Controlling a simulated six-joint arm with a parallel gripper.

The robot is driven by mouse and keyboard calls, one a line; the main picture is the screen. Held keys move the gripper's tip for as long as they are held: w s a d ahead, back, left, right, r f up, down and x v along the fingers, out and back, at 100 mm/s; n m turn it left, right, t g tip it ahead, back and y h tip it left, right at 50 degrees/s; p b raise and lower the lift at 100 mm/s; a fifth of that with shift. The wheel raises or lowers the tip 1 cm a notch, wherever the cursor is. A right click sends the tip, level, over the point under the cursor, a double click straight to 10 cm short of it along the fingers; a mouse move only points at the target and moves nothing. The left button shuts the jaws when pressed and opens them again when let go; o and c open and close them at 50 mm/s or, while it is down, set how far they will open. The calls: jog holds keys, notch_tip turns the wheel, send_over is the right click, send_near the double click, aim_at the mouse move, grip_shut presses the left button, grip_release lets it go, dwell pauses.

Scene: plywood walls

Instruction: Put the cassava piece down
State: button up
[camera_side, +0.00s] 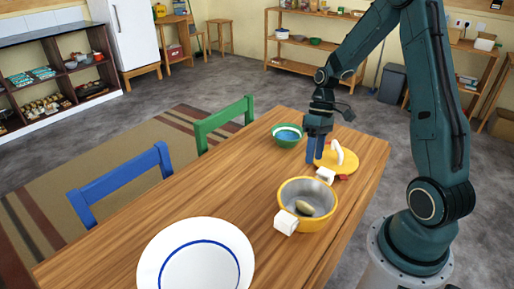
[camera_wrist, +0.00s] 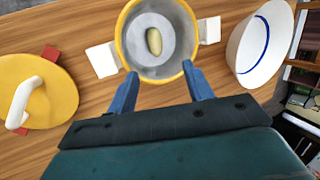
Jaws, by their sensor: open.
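The cassava piece (camera_side: 305,208), a pale tan oval, lies on the bottom inside the yellow pot (camera_side: 316,225). In the wrist view the piece (camera_wrist: 154,41) lies near the middle of the grey pot floor, inside the yellow rim (camera_wrist: 123,50). My gripper (camera_side: 314,159) has blue fingers and is beyond the pot in the side view, near the yellow lid (camera_side: 348,165). In the wrist view my gripper (camera_wrist: 160,71) has its fingers spread apart with nothing between them, and the pot lies ahead of them. The piece is apart from the fingers.
The lid lies on the table with its white handle up and red bits under its edge. A white plate with a blue ring (camera_side: 178,262) is at the front. A green bowl (camera_side: 287,142) is at the back. Green (camera_side: 222,118) and blue (camera_side: 118,178) chairs line the table's left side.

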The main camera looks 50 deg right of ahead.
jog(key=s+a+r+t+h, duration=0.25)
jog(key=a+r, duration=0.45)
jog(key=r, duration=0.5)
jog(key=s+a+r+t+h, duration=0.2)
jog(key=s+a+r+t, duration=0.3)
jog(key=s, duration=0.4)
notch_tip(320, 180, up, 3)
jog(key=shift+s+a+f, duration=0.15)
jog(key=shift+s+a, duration=0.25)
jog(key=shift+a, duration=0.35)
